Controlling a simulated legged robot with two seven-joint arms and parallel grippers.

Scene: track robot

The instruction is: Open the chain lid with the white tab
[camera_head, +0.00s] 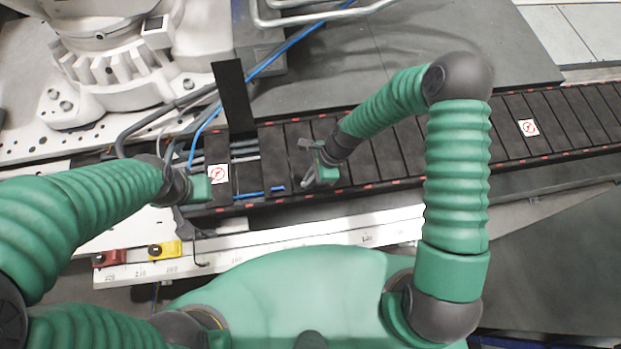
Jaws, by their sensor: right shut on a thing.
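The dark cable chain (390,157) runs across the middle. One chain lid (232,97) stands upright at its far edge, and cables show in the open section in front of it. A white tab (218,173) with a red sign lies on the lid left of this opening. A second white tab (528,128) is far right. My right gripper (308,168) is at the chain, right of the opening, shut on what looks like a lid edge; its grip is small and partly hidden. My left gripper (204,187) is beside the left tab; its fingers are hard to make out.
A large white robot base (110,60) stands on a perforated plate at the back left. A blue cable (268,62) and dark hoses run to the chain. A ruled rail (250,243), a red block (110,258) and a yellow block (165,250) lie in front.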

